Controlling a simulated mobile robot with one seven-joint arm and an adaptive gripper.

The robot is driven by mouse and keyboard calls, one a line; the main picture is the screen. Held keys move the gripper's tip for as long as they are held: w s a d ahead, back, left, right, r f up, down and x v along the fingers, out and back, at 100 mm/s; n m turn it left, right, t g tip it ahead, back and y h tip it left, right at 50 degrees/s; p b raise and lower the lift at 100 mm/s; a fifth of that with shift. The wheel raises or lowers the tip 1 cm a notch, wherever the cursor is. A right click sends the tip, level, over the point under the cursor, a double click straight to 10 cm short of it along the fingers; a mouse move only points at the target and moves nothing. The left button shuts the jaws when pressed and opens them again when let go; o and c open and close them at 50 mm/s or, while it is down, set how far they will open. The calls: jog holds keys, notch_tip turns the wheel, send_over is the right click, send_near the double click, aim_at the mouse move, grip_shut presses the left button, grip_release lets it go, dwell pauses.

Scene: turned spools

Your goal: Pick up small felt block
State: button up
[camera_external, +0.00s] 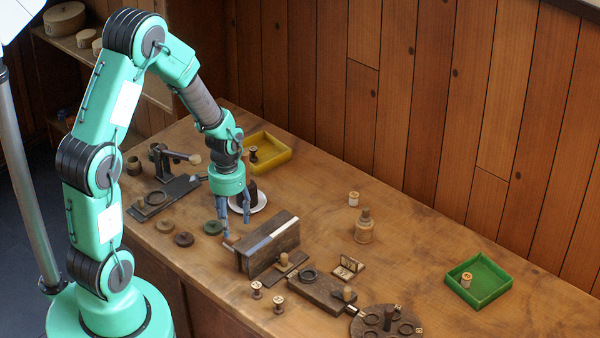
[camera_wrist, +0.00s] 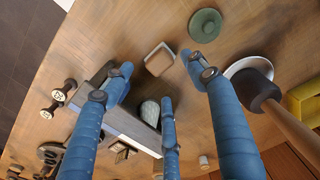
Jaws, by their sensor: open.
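A small block (camera_wrist: 160,58) with a pale top and brown sides sits on the table in the wrist view, just beyond and between my fingertips. It looks like the felt block. In the external view only a small pale bit (camera_external: 228,241) shows below my fingers, and I cannot be sure it is the same block. My gripper (camera_external: 230,225) points down, low over the table, left of a dark wooden box. Its blue fingers (camera_wrist: 160,82) are spread open in the wrist view, with nothing between them. I see no contact with the block.
The dark box (camera_external: 268,258) with a light strip stands close right of my gripper. A green disc (camera_external: 213,228) and a white dish (camera_external: 262,203) are close by. A yellow tray (camera_external: 282,157) lies behind. A green tray (camera_external: 500,280) stands far right, with free table before it.

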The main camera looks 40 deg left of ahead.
aim_at(232, 236)
jog(key=shift+f, duration=0.1)
jog(key=shift+f+b, duration=0.5)
jog(key=shift+f, duration=2.05)
jog(key=shift+c, duration=0.5)
jog(key=c, duration=1.1)
